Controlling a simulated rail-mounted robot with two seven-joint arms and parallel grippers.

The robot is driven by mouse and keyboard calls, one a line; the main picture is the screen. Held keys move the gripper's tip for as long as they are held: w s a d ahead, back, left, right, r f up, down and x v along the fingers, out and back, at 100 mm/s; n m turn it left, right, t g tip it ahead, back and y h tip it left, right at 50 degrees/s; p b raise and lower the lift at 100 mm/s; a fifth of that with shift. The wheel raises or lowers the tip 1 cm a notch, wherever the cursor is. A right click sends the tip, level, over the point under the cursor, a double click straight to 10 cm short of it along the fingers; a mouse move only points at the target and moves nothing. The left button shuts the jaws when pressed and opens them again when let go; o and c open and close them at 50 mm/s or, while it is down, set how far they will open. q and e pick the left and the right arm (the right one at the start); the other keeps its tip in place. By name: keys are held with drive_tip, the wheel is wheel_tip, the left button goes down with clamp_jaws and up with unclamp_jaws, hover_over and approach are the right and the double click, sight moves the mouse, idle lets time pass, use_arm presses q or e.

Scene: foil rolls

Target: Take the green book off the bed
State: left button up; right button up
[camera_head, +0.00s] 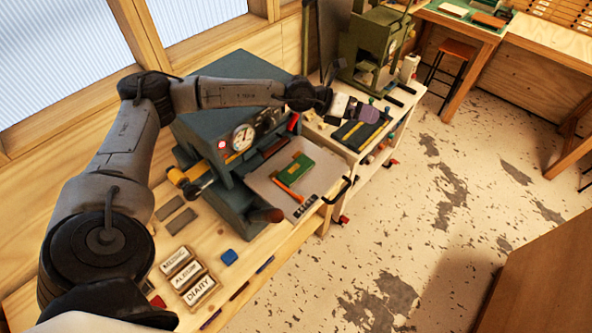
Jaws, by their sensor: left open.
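The green book (294,168) lies flat on the pale metal bed (325,172) that sticks out from the front of the blue-grey press (222,110). My left arm comes in from the left and reaches across above the press. My left gripper (366,113) is open, beyond the book to its upper right, and appears over the white side cart. It is clear of the book; its fingers are small, so their exact gap is hard to see. My right gripper is out of view.
A black handle (338,190) stands at the bed's right edge. The white cart (352,150) carries tools. A green machine (375,45) stands behind.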

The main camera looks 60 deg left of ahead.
use_arm(q)
drive_tip(key=s+a+f+g+y, duration=0.4)
drive_tip(key=s+a+f+g, duration=0.15)
drive_tip(key=f, duration=0.35)
drive_tip(key=n+g+y+p, duration=0.2)
drive_tip(key=g+y, duration=0.1)
drive_tip(key=g, duration=0.3)
hover_over(297, 168)
wheel_tip(297, 168, down, 11)
drive_tip(key=shift+s+r, duration=0.1)
drive_tip(key=shift+r, duration=0.05)
drive_tip(key=shift+f, duration=0.4)
wheel_tip(297, 168, down, 3)
drive_tip(key=shift+f+p, duration=0.15)
drive_tip(key=shift+p, duration=0.5)
drive_tip(key=shift+f, duration=0.65)
